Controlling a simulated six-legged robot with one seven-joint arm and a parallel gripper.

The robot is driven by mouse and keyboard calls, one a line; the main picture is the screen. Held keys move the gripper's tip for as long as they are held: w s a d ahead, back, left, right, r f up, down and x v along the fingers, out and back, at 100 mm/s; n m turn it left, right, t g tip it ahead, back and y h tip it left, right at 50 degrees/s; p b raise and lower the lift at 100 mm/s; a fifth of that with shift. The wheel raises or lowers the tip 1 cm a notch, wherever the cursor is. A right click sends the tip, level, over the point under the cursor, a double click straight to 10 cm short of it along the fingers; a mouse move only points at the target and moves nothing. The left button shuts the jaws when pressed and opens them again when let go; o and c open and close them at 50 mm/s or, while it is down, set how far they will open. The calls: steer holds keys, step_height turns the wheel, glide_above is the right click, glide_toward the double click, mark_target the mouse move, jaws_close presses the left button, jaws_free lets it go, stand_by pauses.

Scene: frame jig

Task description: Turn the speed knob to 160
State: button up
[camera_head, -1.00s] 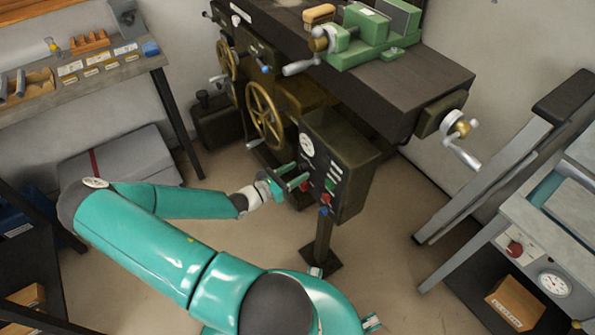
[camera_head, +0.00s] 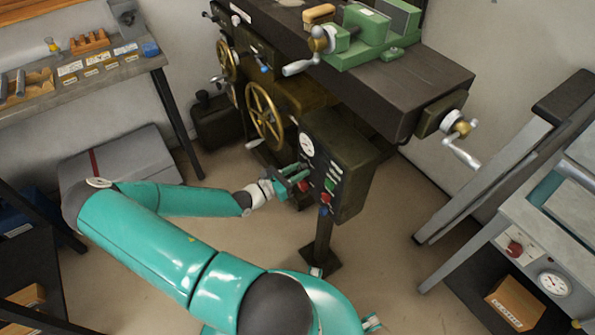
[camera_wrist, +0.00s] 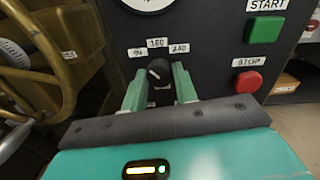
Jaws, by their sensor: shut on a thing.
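The speed knob (camera_wrist: 159,73) is a small black round knob on the dark control panel in the wrist view. A small light mark shows on the left part of its face, but its exact heading is hard to read. The 160 label (camera_wrist: 157,42) is straight above it, the 240 label (camera_wrist: 180,48) at upper right, and another label (camera_wrist: 136,52) at upper left. My gripper (camera_wrist: 160,69) has one green finger on each side of the knob and is shut on it. In the head view my gripper (camera_head: 302,176) is at the panel's front and hides the knob.
A green START button (camera_wrist: 265,29) and a red STOP button (camera_wrist: 248,82) are right of the knob. A white dial (camera_head: 306,145) sits above it. A brass handwheel (camera_head: 264,115) stands close on the left.

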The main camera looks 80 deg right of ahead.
steer(key=m, duration=0.4)
steer(key=shift+m, duration=2.2)
steer(key=o, duration=1)
steer(key=shift+c, duration=0.2)
steer(key=shift+w, duration=0.1)
steer(key=v, duration=1.3)
steer(key=shift+w+a+f, duration=0.15)
steer(key=shift+w+a, duration=0.1)
steer(key=shift+w, duration=0.05)
